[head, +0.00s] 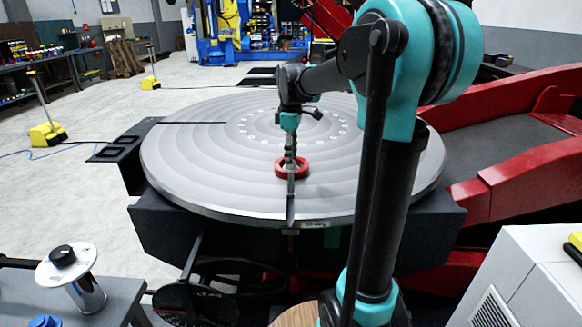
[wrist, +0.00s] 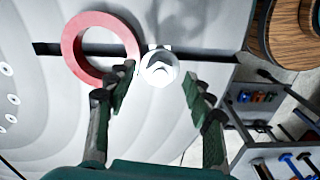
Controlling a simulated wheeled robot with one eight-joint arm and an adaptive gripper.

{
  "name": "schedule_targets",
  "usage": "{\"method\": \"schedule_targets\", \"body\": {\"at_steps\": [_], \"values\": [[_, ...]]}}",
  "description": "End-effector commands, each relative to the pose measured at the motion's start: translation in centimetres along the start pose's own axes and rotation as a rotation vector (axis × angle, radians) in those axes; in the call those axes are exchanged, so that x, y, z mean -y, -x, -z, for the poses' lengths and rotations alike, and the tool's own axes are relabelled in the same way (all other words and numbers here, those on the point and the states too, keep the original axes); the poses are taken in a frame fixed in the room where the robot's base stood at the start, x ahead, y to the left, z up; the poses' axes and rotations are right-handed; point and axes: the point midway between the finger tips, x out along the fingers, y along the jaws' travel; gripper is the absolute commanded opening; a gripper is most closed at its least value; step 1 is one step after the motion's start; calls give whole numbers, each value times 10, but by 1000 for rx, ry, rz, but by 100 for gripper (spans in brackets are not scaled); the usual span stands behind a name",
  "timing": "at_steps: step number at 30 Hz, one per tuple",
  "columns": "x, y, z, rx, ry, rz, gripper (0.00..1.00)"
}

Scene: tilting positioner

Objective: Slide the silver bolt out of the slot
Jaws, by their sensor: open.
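The silver bolt (wrist: 160,68) shows in the wrist view with its head facing the camera, over the dark slot (wrist: 206,56). In the head view the slot (head: 291,210) runs to the front rim of the round grey table (head: 210,160). My gripper (wrist: 158,84) is open, one finger either side of the bolt's line. The bolt is just ahead of the fingertips, and no grip on it shows. In the head view my gripper (head: 290,158) hangs over the table's front part; the bolt is hard to make out there.
A red ring (wrist: 77,30) lies across the slot, right beside the bolt; it also shows in the head view (head: 279,174). A grey bench with tools (wrist: 262,160) stands beyond the table edge. Red machine arms (head: 520,185) flank the table on the right.

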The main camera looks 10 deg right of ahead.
Motion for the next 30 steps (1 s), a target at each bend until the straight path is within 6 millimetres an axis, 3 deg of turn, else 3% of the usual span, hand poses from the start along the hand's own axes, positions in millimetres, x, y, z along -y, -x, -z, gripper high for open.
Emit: {"method": "schedule_targets", "body": {"at_steps": [3, 9, 20, 30], "values": [[0, -18, 0, 0, 0, 0, 52], [0, -36, 0, 0, 0, 0, 52], [0, -40, 0, 0, 0, 0, 52], [0, -40, 0, 0, 0, 0, 11]]}}
